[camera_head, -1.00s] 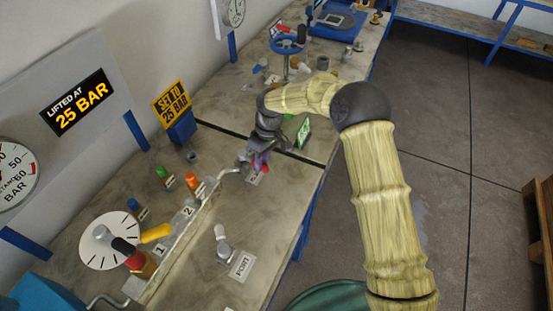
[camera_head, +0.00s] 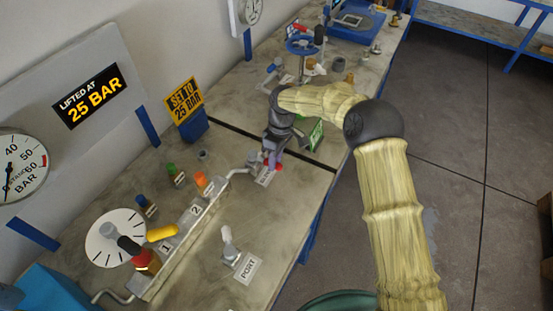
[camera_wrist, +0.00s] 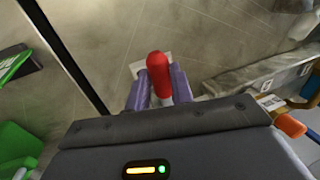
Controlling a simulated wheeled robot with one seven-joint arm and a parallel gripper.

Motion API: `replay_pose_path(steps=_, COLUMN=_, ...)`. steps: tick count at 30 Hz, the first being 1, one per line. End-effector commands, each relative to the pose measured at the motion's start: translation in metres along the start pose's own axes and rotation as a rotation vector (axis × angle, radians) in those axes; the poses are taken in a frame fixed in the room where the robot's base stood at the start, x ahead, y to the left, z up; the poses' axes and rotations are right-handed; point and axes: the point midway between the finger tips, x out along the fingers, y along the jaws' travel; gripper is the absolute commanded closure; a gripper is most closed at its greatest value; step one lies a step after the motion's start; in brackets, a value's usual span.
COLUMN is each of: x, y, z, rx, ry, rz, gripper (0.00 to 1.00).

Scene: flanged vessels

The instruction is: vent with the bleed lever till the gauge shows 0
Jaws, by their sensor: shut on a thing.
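My gripper (camera_head: 272,158) is at the far end of the pipe rail on the bench. In the wrist view its two purple fingers (camera_wrist: 159,88) are closed on either side of a red-tipped lever handle (camera_wrist: 159,68).
The rail carries parts labelled 1 and 2 with a yellow lever (camera_head: 161,233) and an orange knob (camera_head: 201,180). A white dial (camera_head: 105,238) with a red and black handle stands at near left. A PORT fitting (camera_head: 229,248) stands in front. A green sign (camera_head: 316,134) is close beside my gripper.

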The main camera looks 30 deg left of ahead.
Motion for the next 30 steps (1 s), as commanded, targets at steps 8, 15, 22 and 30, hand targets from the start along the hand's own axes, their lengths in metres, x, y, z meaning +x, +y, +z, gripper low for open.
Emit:
replay_pose_path(steps=8, x=-0.002, y=0.002, z=0.001, rx=-0.001, ry=0.003, rz=0.005, gripper=0.55)
replay_pose_path(steps=15, x=-0.002, y=0.002, z=0.001, rx=0.000, ry=0.003, rz=0.003, gripper=0.55)
replay_pose_path(steps=22, x=-0.023, y=0.002, z=0.000, rx=0.001, ry=0.006, rz=0.006, gripper=0.55)
replay_pose_path(steps=30, x=-0.075, y=0.002, z=0.000, rx=0.001, ry=0.006, rz=0.006, gripper=0.55)
